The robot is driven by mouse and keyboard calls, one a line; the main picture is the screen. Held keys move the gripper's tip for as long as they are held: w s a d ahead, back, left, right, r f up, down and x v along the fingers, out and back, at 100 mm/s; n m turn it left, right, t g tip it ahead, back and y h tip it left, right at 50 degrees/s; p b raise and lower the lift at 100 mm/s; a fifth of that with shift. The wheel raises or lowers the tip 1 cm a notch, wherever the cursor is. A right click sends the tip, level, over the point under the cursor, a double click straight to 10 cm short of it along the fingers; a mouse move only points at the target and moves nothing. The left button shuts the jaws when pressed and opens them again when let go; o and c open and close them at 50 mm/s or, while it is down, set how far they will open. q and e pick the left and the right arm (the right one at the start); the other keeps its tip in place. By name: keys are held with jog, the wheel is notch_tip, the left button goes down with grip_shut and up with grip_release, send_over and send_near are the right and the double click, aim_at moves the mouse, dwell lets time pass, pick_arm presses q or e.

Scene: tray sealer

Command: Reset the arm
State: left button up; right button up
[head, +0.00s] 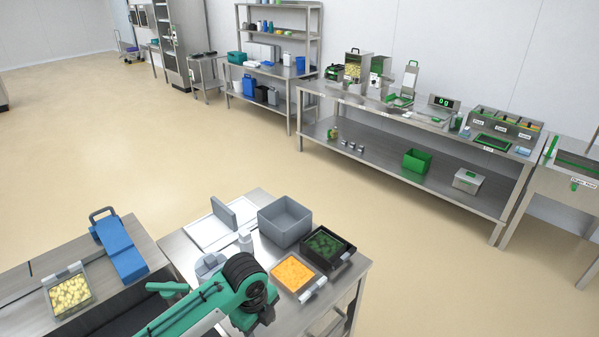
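One of my arms, teal with a black ribbed joint, reaches in from the bottom edge over the front of the near steel table (352,275). I cannot tell from this view which arm it is. No gripper fingers show, so neither gripper is in view. The arm hides part of the table's near side.
The near table holds a grey bin (285,222), a black tray of green food (325,246) and a tray of orange food (292,274). A tray of yellow pieces (69,294) and a blue device (120,248) are at left. Open floor (220,150) lies beyond.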

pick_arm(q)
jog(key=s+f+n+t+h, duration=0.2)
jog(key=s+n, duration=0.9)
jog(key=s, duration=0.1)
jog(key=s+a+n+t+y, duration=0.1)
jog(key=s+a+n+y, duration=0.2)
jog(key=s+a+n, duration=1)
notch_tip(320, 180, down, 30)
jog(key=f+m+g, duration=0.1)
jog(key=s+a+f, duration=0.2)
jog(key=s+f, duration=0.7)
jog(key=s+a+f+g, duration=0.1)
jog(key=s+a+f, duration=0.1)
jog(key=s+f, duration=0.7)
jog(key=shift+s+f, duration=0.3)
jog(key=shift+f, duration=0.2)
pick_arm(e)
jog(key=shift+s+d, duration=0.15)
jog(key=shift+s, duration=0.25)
